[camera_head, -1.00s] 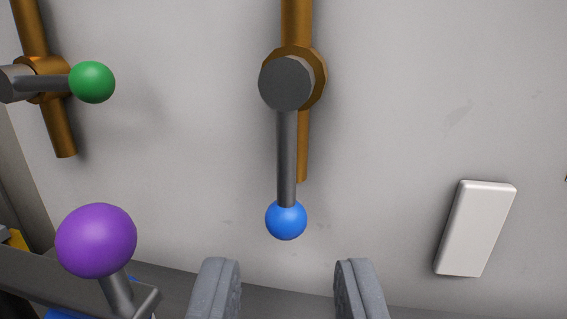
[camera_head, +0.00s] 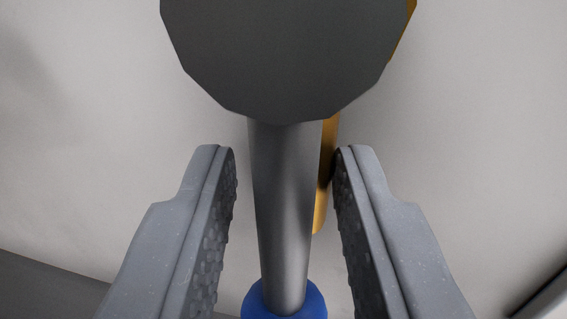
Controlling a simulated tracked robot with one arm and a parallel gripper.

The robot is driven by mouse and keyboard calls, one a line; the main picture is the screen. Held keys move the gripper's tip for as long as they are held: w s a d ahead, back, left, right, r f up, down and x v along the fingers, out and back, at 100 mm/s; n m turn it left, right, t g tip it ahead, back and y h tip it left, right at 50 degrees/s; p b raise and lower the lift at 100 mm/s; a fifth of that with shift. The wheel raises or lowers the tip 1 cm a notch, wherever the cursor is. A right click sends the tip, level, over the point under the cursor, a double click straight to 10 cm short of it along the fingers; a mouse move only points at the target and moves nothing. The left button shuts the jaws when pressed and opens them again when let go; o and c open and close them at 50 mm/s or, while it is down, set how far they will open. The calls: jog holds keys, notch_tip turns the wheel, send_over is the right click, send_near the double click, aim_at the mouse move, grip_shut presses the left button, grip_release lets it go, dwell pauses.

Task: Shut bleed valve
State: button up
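A valve with a dark grey hub (camera_head: 285,55) fills the top middle of the view. Its grey lever (camera_head: 283,210) hangs straight down from the hub to a blue ball knob (camera_head: 285,303), which is cut off by the bottom edge. My gripper (camera_head: 285,155) is open, with one finger on each side of the lever. No label shows which valve this is.
A brass pipe (camera_head: 325,180) runs down behind the lever, close to the right fingertip. A pale wall (camera_head: 470,110) stands behind.

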grip_shut()
jog(key=d+n, duration=0.1)
jog(key=n, duration=0.1)
jog(key=d+r+n+g, duration=0.1)
jog(key=n, duration=0.2)
jog(key=s+d+n+p, duration=0.1)
jog(key=n, duration=0.2)
jog(key=shift+d+r+g+h, duration=0.1)
jog(key=shift+r+g+h, duration=0.1)
jog(key=shift+g+h, duration=0.15)
jog(key=r+n, duration=0.1)
jog(key=n, duration=0.1)
jog(key=d+r+n+g+h, duration=0.1)
jog(key=n, duration=0.1)
jog(key=shift+s+n+p, duration=0.1)
jog(key=shift+n+p, duration=0.2)
jog(key=shift+p, duration=0.1)
jog(key=shift+d+r+n+h, duration=0.1)
jog(key=shift+r+n+h, duration=0.2)
jog(key=shift+n, duration=0.5)
jog(key=shift+r+n+h, duration=0.25)
jog(key=shift+n, duration=0.55)
